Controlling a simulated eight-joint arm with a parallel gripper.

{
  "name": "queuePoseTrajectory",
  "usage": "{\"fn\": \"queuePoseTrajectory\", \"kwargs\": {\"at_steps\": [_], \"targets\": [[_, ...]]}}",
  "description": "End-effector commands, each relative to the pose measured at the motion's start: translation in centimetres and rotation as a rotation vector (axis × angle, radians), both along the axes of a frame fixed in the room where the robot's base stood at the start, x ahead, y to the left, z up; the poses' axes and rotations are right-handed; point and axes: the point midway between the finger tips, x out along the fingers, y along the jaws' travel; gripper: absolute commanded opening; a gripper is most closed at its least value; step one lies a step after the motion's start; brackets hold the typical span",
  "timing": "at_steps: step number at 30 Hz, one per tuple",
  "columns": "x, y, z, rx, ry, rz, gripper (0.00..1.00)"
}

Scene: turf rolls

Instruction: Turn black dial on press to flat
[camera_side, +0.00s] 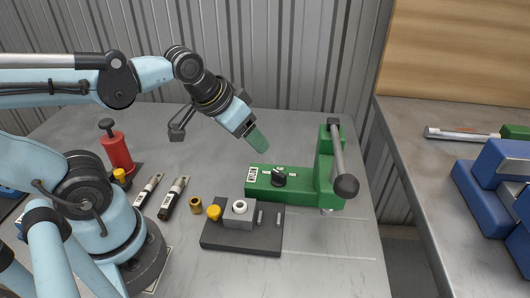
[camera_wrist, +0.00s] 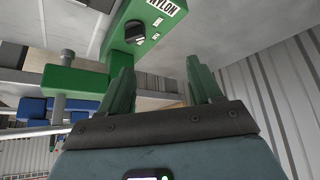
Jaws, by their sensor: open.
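The press is green, with a long base (camera_side: 262,194) and an upright column at its right end. The black dial (camera_side: 279,179) sits on top of the base, with small white labels around it. It also shows in the wrist view (camera_wrist: 134,31), near the top. My gripper (camera_side: 260,144) is above and to the left of the dial in the side view, tilted down toward the press and apart from it. In the wrist view its two green fingers (camera_wrist: 158,75) are spread with nothing between them. I cannot read which label the dial points to.
The press lever (camera_side: 340,160) with its dark ball knob (camera_side: 346,187) rises right of the dial. A dark fixture plate (camera_side: 242,239) lies in front of the press. A red hand pump (camera_side: 117,150) and marker-like tools (camera_side: 173,197) are at left. A corrugated wall stands behind.

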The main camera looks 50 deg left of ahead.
Motion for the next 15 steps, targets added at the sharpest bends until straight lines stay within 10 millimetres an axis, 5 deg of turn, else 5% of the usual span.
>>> {"fn": "queuePoseTrajectory", "kwargs": {"at_steps": [15], "targets": [[4.5,-3.5,3.1,-0.045,0.486,0.128,0.64]]}}
